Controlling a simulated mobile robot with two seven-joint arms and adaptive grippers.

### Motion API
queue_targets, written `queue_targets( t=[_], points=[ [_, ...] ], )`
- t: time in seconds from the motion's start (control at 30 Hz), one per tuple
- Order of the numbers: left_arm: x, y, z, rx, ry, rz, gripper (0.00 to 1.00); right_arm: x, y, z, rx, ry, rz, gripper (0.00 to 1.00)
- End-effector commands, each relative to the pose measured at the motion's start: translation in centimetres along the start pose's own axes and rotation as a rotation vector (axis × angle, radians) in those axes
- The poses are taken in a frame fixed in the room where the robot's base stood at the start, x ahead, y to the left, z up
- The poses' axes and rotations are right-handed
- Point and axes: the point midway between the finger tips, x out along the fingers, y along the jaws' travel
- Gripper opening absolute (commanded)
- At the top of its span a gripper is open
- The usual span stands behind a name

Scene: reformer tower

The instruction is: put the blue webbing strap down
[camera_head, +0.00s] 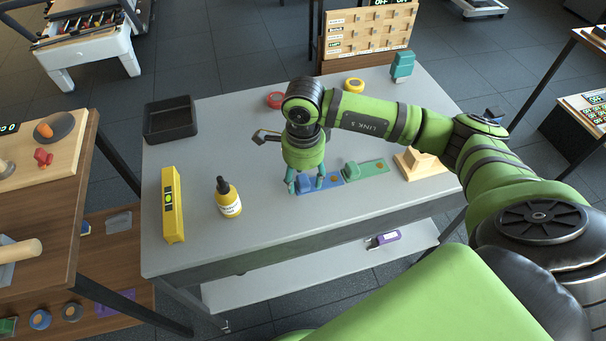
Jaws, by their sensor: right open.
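The blue webbing strap (330,178) lies flat on the grey table (250,235), left of a similar green strap (372,168). My right gripper (305,187) points down over the left end of the blue strap, with its fingers apart on either side of it. The gripper is open. The wrist hides part of the table behind it. I cannot tell whether the fingertips touch the strap. My left gripper is not in view.
A yellow level (173,205) and a yellow bottle (228,198) stand at the left. A black tray (171,120) is at the back left. A wooden block (420,164) is right of the green strap. Red and yellow round items and a teal item stand along the back.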

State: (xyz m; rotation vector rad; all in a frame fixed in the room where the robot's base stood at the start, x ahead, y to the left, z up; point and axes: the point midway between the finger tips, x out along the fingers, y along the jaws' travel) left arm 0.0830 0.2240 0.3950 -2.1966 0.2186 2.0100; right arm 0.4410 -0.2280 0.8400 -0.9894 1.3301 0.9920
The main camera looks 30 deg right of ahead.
Motion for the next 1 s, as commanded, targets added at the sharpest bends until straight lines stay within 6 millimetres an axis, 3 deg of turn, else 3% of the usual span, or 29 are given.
queue_targets(
  t=[0.17, 0.7, 1.0],
  points=[
    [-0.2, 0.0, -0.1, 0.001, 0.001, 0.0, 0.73, -0.9, -0.1, 0.0, 0.0, -0.002, -0.004, 0.56],
    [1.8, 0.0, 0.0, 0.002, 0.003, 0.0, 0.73, -11.1, -0.1, 0.1, 0.0, -0.002, -0.003, 0.56],
    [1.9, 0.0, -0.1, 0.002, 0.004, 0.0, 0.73, -12.4, 0.0, 0.0, 0.0, -0.001, 0.0, 0.56]
  ],
)
